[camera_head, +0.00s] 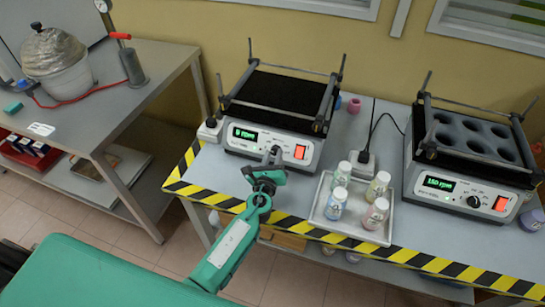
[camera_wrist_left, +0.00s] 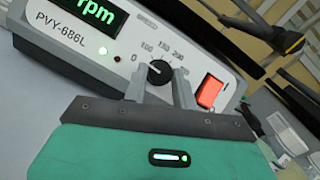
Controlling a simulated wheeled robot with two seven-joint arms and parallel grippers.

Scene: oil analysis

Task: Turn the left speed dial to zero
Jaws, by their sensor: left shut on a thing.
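The left shaker (camera_head: 268,108) stands on the grey table, with a black top and a green display (camera_head: 257,134) that shows one digit, which looks like 0, and "rpm". In the left wrist view its black speed dial (camera_wrist_left: 158,70) sits in a printed scale running from 0 at lower left through 100, 150 and 200. My left gripper (camera_head: 272,156) is shut on the dial, with one finger on each side of it in the left wrist view (camera_wrist_left: 159,84). The fingers partly hide the dial and scale. My right gripper is not in view.
A red switch (camera_wrist_left: 210,91) is close to the right of the dial. A grey tray (camera_head: 337,231) with several bottles stands in front, at right. A second shaker (camera_head: 470,155) reading about 150 rpm is further right. Striped tape (camera_head: 240,207) marks the table's front edge.

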